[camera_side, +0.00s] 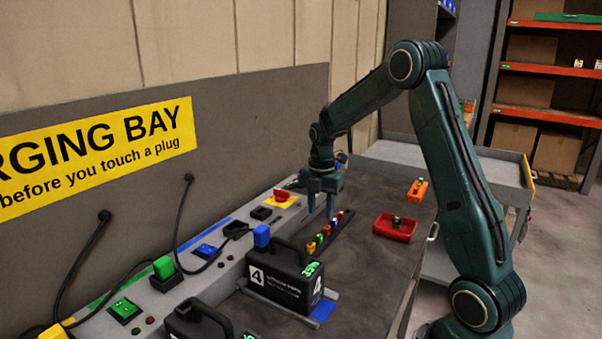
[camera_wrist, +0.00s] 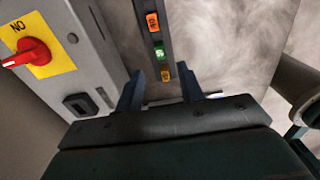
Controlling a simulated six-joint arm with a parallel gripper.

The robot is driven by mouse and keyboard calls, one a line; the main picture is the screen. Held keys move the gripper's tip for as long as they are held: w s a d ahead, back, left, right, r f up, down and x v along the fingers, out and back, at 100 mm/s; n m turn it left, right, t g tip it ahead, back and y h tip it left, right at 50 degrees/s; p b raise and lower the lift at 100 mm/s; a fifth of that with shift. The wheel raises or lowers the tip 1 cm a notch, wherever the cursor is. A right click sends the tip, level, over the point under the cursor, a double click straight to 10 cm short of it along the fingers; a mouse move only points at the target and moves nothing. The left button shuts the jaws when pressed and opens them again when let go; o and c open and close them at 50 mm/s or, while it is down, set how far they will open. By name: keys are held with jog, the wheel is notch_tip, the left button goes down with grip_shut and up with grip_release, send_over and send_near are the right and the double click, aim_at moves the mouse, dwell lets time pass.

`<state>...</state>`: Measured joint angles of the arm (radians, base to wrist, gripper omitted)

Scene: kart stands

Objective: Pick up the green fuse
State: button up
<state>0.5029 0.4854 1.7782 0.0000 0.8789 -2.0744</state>
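The green fuse (camera_wrist: 159,53) sits in a dark narrow rail (camera_wrist: 141,9) in the wrist view, between an orange fuse (camera_wrist: 152,21) and a yellow-orange fuse (camera_wrist: 165,75). My gripper (camera_side: 321,212) points down over the far part of this row. In the wrist view my gripper (camera_wrist: 160,80) is open and empty, with its fingers on either side of the rail's line and the green fuse just beyond the fingertips.
A red tray (camera_side: 381,229) and an orange item (camera_side: 418,189) lie to the right. A black number 4 battery (camera_side: 281,276) stands nearer the camera. A grey console with a red switch (camera_side: 281,195) runs along the left. The bench right of the rail is mostly clear.

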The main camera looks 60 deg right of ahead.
aim_at(320, 234)
jog(key=shift+f, duration=1.6)
jog(key=shift+f, duration=0.1)
jog(key=shift+f, duration=2.45)
jog(key=shift+c, duration=0.5)
grip_shut()
